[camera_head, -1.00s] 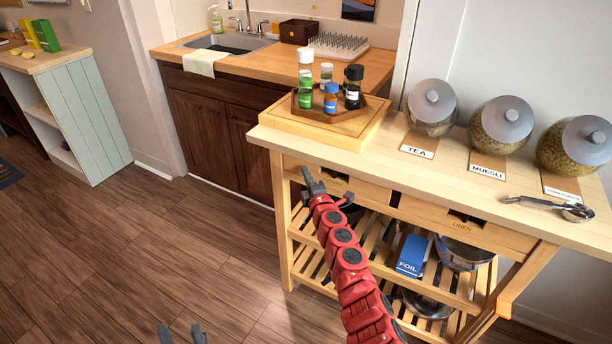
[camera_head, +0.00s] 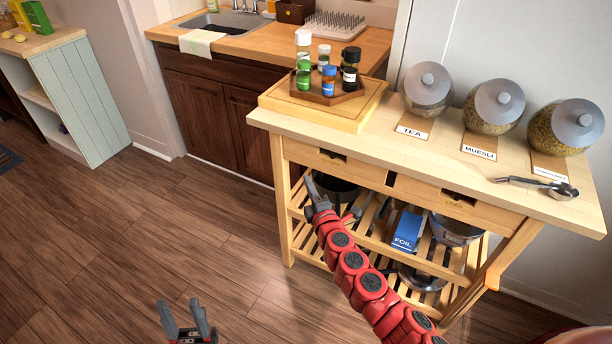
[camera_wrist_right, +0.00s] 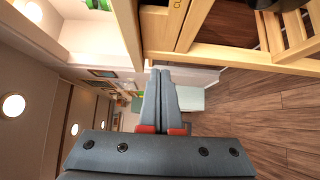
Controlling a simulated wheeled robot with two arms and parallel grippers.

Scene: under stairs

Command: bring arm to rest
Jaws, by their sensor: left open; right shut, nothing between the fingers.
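My right arm is red and comes in from the bottom right of the head view. Its gripper (camera_head: 312,190) is in front of the wooden cart's left end, below the drawer level, near a dark pot on the upper slatted shelf. In the right wrist view the two grey fingers (camera_wrist_right: 160,95) lie together with nothing between them. My left gripper (camera_head: 186,318) is at the bottom of the head view, over the wood floor. Its fingers are apart and empty.
The wooden cart (camera_head: 420,172) bears an octagonal tray (camera_head: 318,98) of bottles on a board, labelled glass jars (camera_head: 427,88) and a metal scoop (camera_head: 540,186). A blue foil box (camera_head: 407,231) and pots are on its shelves. The floor at left is clear.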

